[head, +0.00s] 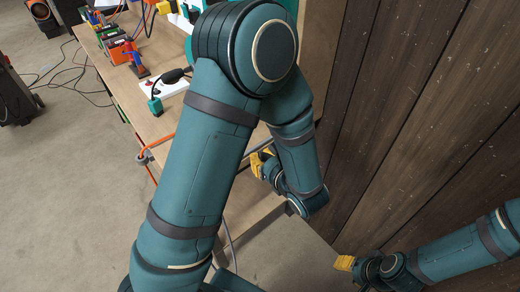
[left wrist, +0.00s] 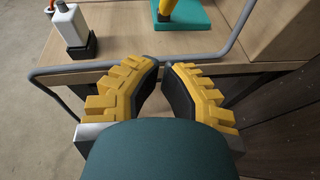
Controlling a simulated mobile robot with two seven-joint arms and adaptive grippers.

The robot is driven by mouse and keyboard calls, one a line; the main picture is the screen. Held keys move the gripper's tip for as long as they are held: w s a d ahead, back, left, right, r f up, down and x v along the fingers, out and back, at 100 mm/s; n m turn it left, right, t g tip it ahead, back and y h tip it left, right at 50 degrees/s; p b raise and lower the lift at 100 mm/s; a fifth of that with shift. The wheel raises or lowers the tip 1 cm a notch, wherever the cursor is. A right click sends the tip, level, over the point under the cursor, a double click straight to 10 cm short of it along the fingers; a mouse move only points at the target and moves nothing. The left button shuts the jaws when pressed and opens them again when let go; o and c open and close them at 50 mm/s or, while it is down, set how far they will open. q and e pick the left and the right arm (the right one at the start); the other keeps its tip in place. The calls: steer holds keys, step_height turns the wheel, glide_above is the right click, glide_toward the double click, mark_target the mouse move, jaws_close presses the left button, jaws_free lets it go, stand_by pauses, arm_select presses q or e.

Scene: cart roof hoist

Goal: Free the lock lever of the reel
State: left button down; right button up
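I cannot make out the reel's lock lever for certain in either view. A teal base (left wrist: 188,18) with a yellow part (left wrist: 166,8) on it stands on the wooden top, cut off by the upper edge of the left wrist view; I cannot tell whether it belongs to the reel. My left gripper (left wrist: 164,68) has its yellow fingers apart with a narrow gap and nothing seen between them. Its tips are close to a grey tube rail (left wrist: 88,68). In the head view the left gripper (head: 264,160) is partly hidden by my arm. My right gripper (head: 345,263) is low at the right; its opening is unclear.
A wooden bench (head: 118,58) holds a power strip (head: 172,87), a black plug lead and several colored items. A white block with a black foot (left wrist: 72,28) stands at the rail's left. A dark plank wall (head: 410,110) bounds the right. Cables lie on the floor at left.

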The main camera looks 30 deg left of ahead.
arm_select(q)
steer(key=x, duration=0.3)
steer(key=r+x, duration=0.1)
steer(key=x, duration=0.3)
steer(key=r+x, duration=0.1)
steer(key=x, duration=0.2)
steer(key=shift+w+a+f, duration=0.2)
steer(key=shift+w+a, duration=0.15)
steer(key=shift+a, duration=0.25)
steer(key=shift+w+a+r, duration=0.15)
steer(key=shift+w+a, duration=0.15)
steer(key=shift+a, duration=0.1)
steer(key=shift+r, duration=0.1)
steer(key=shift+a+r+h+p, duration=0.15)
steer(key=shift+r+h+p, duration=0.15)
steer(key=shift+h+p, duration=0.1)
